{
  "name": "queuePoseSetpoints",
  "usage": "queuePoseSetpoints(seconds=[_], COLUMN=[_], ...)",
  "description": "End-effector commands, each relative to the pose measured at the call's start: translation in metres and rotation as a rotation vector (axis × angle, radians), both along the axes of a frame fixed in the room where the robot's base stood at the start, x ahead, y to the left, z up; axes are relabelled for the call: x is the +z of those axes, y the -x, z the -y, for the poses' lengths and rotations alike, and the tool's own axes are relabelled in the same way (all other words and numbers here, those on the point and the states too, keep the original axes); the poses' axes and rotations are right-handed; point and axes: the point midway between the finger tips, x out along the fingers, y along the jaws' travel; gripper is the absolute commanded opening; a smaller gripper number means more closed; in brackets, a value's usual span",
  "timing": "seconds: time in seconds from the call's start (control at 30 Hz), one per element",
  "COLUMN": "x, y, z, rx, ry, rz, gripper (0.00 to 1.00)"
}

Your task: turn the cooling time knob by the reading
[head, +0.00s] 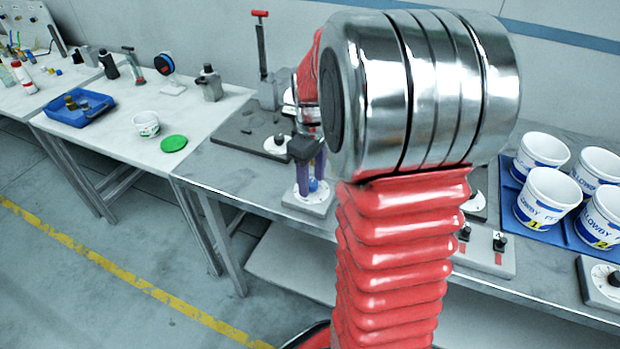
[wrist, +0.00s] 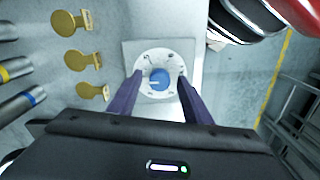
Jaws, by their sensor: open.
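A blue knob (wrist: 160,79) with a pale pointer line sits in a round white dial (wrist: 153,94) on a grey plate. The marks around the dial are too small to read, and I see no label naming the knob. In the head view the same plate (head: 300,204) lies near the bench's front edge. My gripper (head: 311,180) points down over it, with its dark purple fingers open on either side of the blue knob. I cannot tell whether they touch it. I cannot make out any reading.
Another white dial (head: 277,145) sits behind on a dark plate. A box with two black knobs (head: 499,242) and a further dial (head: 606,281) are to the right. White tubs (head: 541,197) stand on a blue tray. My arm hides the bench's middle. Brass discs (wrist: 75,22) lie beside the plate.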

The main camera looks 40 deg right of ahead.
Motion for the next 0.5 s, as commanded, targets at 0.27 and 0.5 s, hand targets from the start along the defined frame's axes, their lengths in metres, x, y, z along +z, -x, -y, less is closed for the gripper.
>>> queuePoseSetpoints(seconds=[0.27,0.5], x=[0.0003,0.0004], y=[0.0000,-0.0001], z=[-0.0002,-0.0004], rx=[0.000,0.001], ry=[0.000,-0.001], rz=[0.000,0.000], gripper=[0.32,0.15])
